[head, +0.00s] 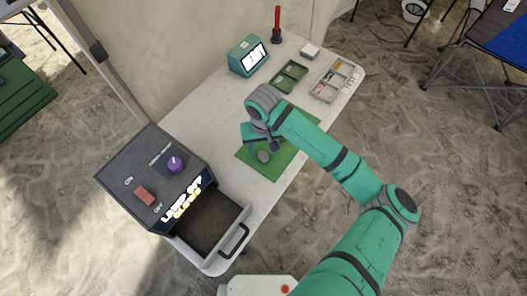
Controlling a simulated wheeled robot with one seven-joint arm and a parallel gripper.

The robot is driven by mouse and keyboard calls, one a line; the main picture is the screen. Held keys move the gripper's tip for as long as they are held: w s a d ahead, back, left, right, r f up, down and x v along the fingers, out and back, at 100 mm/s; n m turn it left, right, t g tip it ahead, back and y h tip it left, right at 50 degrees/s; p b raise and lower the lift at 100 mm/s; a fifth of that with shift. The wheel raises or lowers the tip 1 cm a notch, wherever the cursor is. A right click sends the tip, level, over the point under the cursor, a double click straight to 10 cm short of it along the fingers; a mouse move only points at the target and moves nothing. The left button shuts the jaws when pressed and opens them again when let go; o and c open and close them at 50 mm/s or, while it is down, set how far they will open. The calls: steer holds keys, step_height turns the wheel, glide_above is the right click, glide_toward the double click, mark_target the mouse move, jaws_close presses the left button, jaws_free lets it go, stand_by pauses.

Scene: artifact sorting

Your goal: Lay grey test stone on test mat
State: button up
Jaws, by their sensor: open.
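The green test mat (287,160) lies flat on the white table, partly hidden under my arm. A small grey stone (263,156) is on the mat toward its left side, just below my gripper. My gripper (258,148) is open above the mat, close to the stone. Whether the fingers touch the stone cannot be told from this view.
A dark machine (150,165) with a purple knob and an open drawer (208,222) stands at the table's near left. A teal display box (248,56), a green tray (290,77), a grey compartment tray (336,80), a white block (310,51) and a red-handled tool (277,25) stand at the far end.

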mark_target(263, 156)
step_height(263, 156, up, 9)
stand_by(0.3)
steer(key=shift+f, duration=0.1)
stand_by(0.4)
